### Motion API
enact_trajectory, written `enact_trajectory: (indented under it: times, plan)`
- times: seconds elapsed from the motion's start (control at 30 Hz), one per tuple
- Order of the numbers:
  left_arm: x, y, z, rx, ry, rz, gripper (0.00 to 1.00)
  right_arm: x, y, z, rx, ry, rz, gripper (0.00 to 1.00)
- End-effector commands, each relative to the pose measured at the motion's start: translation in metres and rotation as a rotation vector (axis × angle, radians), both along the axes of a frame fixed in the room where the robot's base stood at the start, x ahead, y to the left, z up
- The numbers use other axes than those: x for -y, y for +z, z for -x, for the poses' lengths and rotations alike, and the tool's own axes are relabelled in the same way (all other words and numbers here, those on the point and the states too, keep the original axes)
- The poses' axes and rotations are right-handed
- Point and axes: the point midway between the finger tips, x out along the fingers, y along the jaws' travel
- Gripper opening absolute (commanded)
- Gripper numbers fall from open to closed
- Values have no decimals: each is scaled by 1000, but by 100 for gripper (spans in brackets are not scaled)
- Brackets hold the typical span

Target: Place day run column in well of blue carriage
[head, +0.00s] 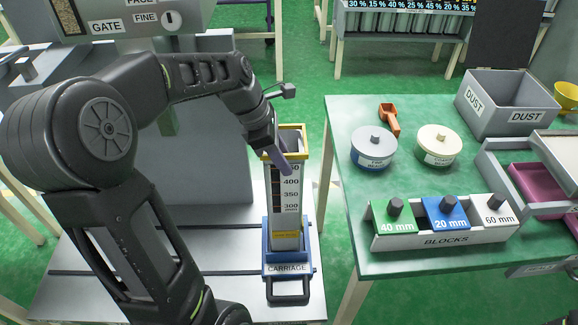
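The column (287,208), a tall grey box with a yellow rim and a scale showing 300 to 400 and above, stands roughly upright. Its lower end is within the blue carriage (288,269), which has a dark front handle. I cannot tell whether it is fully seated, as the carriage front hides its base. A yellow label is low on the column; I cannot read it. My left gripper (281,157) is at the column's top rim, one finger in front of the upper scale. Its other finger is hidden, so its grip is unclear. My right gripper is out of view.
The carriage is on a grey bench (100,290) with dark rails. Right of a gap, a green table (440,262) holds a BLOCKS tray (446,240), two round lidded tubs, an orange scoop (389,118) and a DUST bin (505,105). A gate machine (130,20) stands at upper left.

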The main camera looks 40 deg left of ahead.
Motion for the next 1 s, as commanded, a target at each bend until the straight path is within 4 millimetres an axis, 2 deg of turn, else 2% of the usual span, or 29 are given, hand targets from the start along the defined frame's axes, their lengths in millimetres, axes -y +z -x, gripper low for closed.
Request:
enact_trajectory:
  times: [0.1,0.23,1.0]
  plan:
    - [-6,19,4,2,1,-2,29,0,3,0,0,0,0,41]
    - [-10,29,7,1,0,-1,29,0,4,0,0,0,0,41]
    - [-10,30,8,0,0,0,29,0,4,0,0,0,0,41]
